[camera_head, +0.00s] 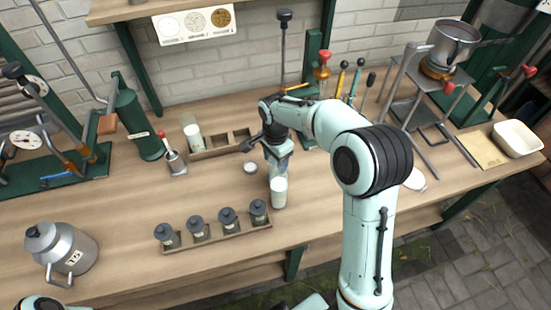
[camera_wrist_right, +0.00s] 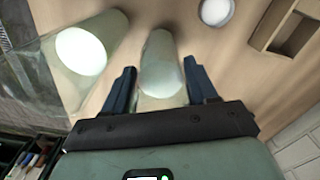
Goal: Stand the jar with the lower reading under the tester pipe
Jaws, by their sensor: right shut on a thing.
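My right gripper (camera_head: 278,158) points down over the middle of the bench, shut on a clear glass jar. In the right wrist view that jar (camera_wrist_right: 160,68) sits between the two fingers, with white liquid in it. A second jar of white liquid (camera_wrist_right: 80,52) stands close beside it on the left. In the head view a jar with white liquid (camera_head: 279,192) shows just below the gripper; the held one is mostly hidden there. Another white-filled jar (camera_head: 193,137) stands in the left compartment of a wooden rack. I cannot tell which part is the tester pipe, and no reading is legible. My left gripper is out of view.
The wooden rack (camera_head: 222,151) has empty compartments. A small white disc (camera_head: 250,167) lies beside the gripper. Several dark-lidded jars stand in a front tray (camera_head: 218,242). A metal can (camera_head: 62,252) is front left, a dial stand (camera_head: 25,140) far left, a tall knobbed rod (camera_head: 284,50) behind the arm.

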